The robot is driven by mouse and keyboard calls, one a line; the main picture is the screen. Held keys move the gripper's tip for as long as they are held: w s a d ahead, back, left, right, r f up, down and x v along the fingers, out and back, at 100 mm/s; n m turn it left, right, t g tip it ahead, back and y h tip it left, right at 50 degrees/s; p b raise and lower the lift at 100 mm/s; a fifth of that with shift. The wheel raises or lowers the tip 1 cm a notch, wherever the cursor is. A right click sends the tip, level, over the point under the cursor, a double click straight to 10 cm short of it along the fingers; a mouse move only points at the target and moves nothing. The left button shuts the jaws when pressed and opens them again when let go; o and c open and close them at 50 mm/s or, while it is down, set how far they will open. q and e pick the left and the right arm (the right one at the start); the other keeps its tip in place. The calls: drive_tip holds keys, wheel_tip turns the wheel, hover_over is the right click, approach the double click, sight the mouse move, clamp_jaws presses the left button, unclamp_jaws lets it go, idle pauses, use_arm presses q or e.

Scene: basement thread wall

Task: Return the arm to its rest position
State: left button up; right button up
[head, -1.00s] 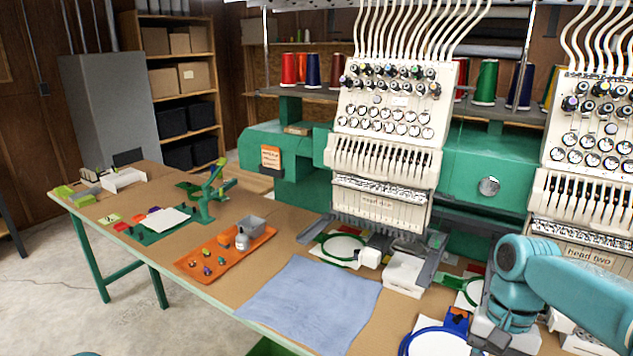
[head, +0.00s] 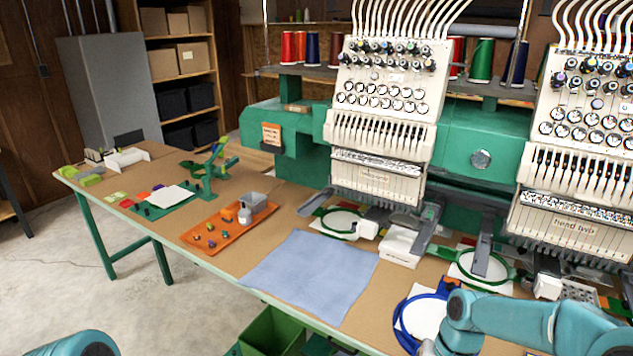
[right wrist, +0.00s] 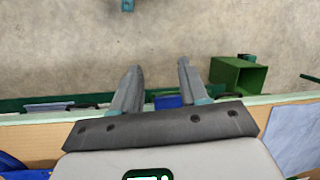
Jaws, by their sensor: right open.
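My right gripper (right wrist: 160,70) shows in the right wrist view. Its two grey fingers are apart with nothing held between them. They point out past the table's front edge (right wrist: 275,98), over the floor. In the head view my right arm (head: 540,322) lies low at the bottom right, in front of the table, and its gripper is out of frame. Only a rounded teal part of my left arm (head: 82,345) shows at the bottom left. My left gripper is not in view.
A blue hoop (head: 400,322) lies close beside my right arm. A blue cloth (head: 312,275) lies flat mid-table. An orange tray (head: 205,246) with small parts is farther left. A green bin (right wrist: 238,78) stands below the table edge. Embroidery heads (head: 385,110) rise behind.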

drive_tip(key=s+a+f+n+y, duration=0.1)
drive_tip(key=s+a+f, duration=0.2)
drive_tip(key=f, duration=0.4)
drive_tip(key=s+a+f, duration=0.3)
drive_tip(key=f, duration=0.3)
use_arm(q)
drive_tip(key=shift+w, duration=0.3)
use_arm(e)
drive_tip(key=s+a+f+t, duration=0.1)
drive_tip(key=s+f, duration=0.2)
drive_tip(key=s, duration=0.2)
drive_tip(key=s+a+f+n+t, duration=0.1)
drive_tip(key=s+a+f, duration=0.1)
drive_tip(key=s, duration=0.3)
drive_tip(key=shift+s+a+f, duration=0.2)
drive_tip(key=shift+s+f, duration=0.1)
drive_tip(key=shift+f, duration=0.25)
use_arm(q)
drive_tip(key=shift+f, duration=0.1)
use_arm(e)
drive_tip(key=shift+c, duration=0.5)
use_arm(q)
drive_tip(key=shift+w, duration=0.1)
use_arm(e)
drive_tip(key=shift+w+t, duration=0.1)
drive_tip(key=shift+t, duration=0.2)
